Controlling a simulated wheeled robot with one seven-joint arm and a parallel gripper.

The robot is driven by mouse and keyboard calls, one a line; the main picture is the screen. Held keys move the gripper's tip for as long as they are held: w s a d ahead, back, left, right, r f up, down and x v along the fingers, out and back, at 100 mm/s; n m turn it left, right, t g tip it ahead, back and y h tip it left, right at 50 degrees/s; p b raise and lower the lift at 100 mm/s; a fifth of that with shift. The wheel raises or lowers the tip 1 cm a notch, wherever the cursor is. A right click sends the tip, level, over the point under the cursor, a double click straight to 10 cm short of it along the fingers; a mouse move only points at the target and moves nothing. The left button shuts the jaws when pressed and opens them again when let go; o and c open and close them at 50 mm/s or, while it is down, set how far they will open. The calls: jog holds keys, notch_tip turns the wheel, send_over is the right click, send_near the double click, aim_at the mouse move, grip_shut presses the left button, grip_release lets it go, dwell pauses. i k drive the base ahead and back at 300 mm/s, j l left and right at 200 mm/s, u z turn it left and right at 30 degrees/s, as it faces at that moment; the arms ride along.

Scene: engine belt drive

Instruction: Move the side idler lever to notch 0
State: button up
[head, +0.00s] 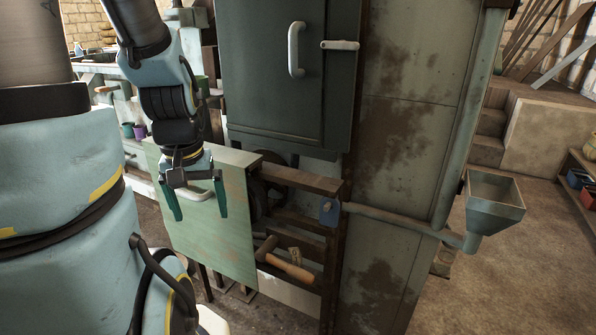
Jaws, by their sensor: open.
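My gripper (197,212) points down with its two green fingers apart and nothing seen held between them. It is in front of a pale green panel (215,235) at the left of the machine. A light bar handle (204,193) on the panel shows close behind and between the fingers; I cannot tell whether they touch it. A dark wheel (272,180) is partly visible beside the panel's right edge, under the machine. I cannot make out the side idler lever or its notches; the panel hides part of the space behind it.
A dark cabinet door with a pale handle (296,49) and a latch (340,45) is above. A hammer (285,262) lies on a low shelf. A small blue part (329,212) hangs near a pipe leading to a hopper (495,203). The floor at right is clear.

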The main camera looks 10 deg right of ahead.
aim_at(263, 255)
jog(key=z, duration=0.9)
jog(key=k+j, duration=0.1)
jog(key=k, duration=0.45)
jog(key=k+j, duration=0.1)
jog(key=k, duration=0.45)
